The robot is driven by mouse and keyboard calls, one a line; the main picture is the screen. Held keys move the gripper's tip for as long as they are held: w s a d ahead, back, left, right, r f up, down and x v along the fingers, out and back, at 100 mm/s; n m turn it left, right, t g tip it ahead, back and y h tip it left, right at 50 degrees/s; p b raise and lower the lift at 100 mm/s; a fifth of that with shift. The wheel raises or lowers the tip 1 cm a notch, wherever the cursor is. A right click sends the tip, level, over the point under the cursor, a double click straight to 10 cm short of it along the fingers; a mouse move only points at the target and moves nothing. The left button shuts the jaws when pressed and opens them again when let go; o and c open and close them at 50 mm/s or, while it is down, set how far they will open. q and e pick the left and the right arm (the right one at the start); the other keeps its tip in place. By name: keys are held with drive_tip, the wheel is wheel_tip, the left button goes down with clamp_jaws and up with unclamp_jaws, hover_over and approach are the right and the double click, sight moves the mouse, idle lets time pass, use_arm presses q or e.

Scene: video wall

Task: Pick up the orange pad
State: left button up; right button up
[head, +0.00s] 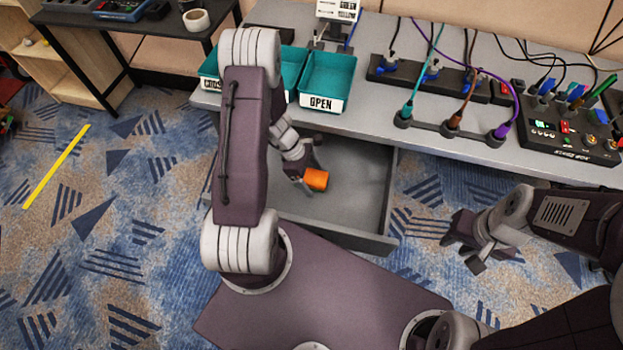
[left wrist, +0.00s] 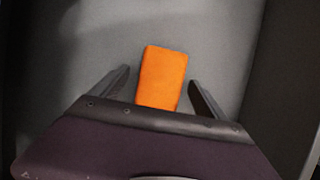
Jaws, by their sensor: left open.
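The orange pad (head: 316,180) is in the open grey drawer (head: 352,190) under the table. In the left wrist view the pad (left wrist: 161,78) is a plain orange block against the grey drawer floor, its near end hidden by my gripper body. My left gripper (head: 305,168) reaches down into the drawer at the pad. In the left wrist view its open fingers (left wrist: 160,92) stand one on each side of the pad, with a gap at both sides. My right gripper (head: 464,246) is open and empty, over the carpet right of the drawer.
A cable row (head: 450,128) and a control box (head: 570,135) stand to the right. The drawer walls enclose my left gripper. The drawer's right part is empty.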

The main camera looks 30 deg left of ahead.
sight(319, 178)
use_arm(q)
drive_tip(key=shift+f, duration=0.1)
drive_tip(key=c, duration=1.5)
drive_tip(key=shift+o, duration=0.2)
drive_tip(key=shift+r+p, duration=0.5)
drive_tip(key=r+p, duration=0.1)
drive_tip(key=r, duration=0.3)
drive_tip(key=shift+d+r, duration=0.15)
drive_tip(key=shift+d, duration=0.05)
drive_tip(key=s+d+r, duration=0.1)
drive_tip(key=d+r, duration=0.2)
drive_tip(key=d, duration=0.2)
drive_tip(key=s+d+r+p, duration=0.1)
drive_tip(key=d+r, duration=0.2)
drive_tip(key=d, duration=0.3)
